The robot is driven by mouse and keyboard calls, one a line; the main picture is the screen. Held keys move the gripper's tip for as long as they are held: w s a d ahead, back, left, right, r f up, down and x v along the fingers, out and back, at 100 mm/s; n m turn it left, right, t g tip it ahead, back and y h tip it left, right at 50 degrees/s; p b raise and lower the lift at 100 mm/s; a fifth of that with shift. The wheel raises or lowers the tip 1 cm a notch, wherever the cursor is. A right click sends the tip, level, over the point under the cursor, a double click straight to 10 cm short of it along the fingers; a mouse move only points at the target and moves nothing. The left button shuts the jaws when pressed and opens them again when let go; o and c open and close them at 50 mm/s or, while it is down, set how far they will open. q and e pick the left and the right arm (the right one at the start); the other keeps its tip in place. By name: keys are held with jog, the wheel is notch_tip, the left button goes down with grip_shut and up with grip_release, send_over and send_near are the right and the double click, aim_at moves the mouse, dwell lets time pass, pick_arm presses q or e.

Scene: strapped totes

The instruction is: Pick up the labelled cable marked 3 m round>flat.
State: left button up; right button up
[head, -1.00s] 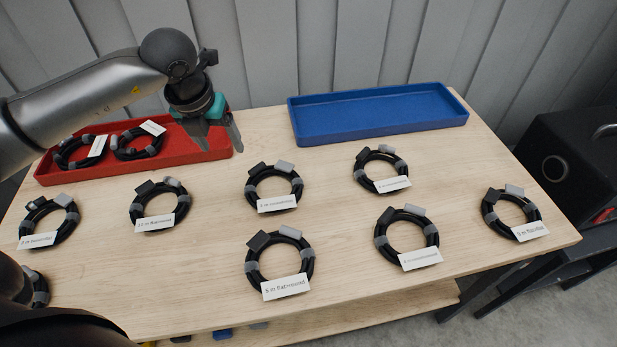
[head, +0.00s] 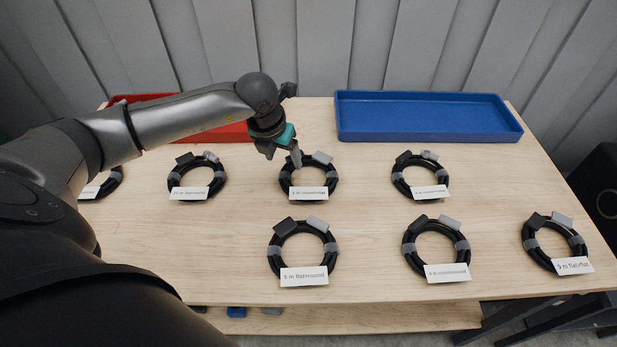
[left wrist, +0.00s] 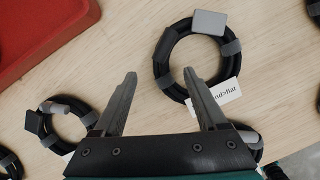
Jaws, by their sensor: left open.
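The black coiled cable (head: 284,181) in the back row's middle has a dark and a grey connector on top and a white label in front. Its label reads like "round>flat"; I cannot read the length clearly. In the left wrist view this coil (left wrist: 161,68) lies beyond the fingertips, its label (left wrist: 213,96) partly covered by the right finger and ending in "nd>flat". My left gripper (head: 297,158) is open and empty, above the far side of that coil in the head view; its fingers (left wrist: 160,76) also show in the left wrist view. My right gripper is not in view.
Similar labelled coils lie around it: one to the left (head: 172,184), one to the right (head: 397,179), and several in the front row, including one (head: 272,254) just in front. A red tray (head: 222,133) and an empty blue tray (head: 430,135) stand at the back.

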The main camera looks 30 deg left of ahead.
aim_at(287, 168)
pick_arm(q)
jog(key=x, duration=0.4)
jog(key=shift+d+b, duration=0.25)
jog(key=shift+b, duration=0.1)
jog(key=shift+s, duration=0.1)
jog(key=shift+c, duration=0.4)
grip_shut()
